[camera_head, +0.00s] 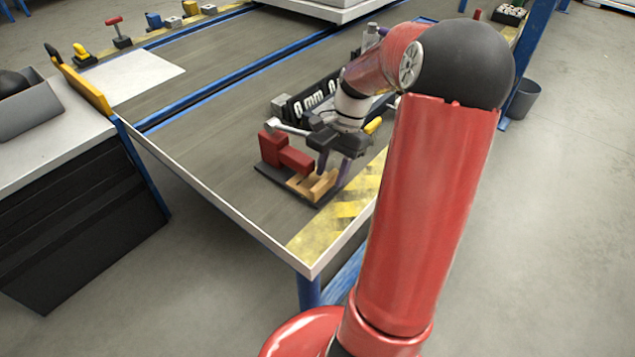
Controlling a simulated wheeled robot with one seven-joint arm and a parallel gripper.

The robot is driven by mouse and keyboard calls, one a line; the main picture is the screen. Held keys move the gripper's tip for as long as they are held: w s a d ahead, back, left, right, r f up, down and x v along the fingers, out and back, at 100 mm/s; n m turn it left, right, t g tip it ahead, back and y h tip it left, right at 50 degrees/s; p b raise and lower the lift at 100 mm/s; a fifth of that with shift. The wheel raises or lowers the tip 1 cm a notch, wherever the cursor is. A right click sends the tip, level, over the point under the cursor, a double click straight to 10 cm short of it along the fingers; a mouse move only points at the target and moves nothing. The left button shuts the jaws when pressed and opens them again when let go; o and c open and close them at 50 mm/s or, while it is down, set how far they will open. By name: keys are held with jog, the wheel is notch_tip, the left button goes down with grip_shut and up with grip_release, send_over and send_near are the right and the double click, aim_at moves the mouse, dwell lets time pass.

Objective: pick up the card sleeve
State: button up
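I cannot make out the card sleeve for certain in the head view. My gripper (333,172) points down over the near right part of the table, and its fingers look apart. A tan wooden block (312,187) with slots lies just below and beside the fingers; I cannot tell whether they touch it. A red block piece (285,153) stands to its left, and both rest on a dark base plate (268,174). My arm and wrist hide part of what lies to the right and behind.
A black rack with white lettering (312,101) stands just behind the gripper. The grey table (215,140) is clear to the left. Yellow-black striping (325,225) runs along the near edge. Several small items, including a red-topped one (118,30), line the far left edge.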

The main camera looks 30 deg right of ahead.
jog(key=shift+a+f, duration=0.1)
jog(key=shift+f, duration=0.1)
grip_shut()
jog(key=shift+r, duration=0.1)
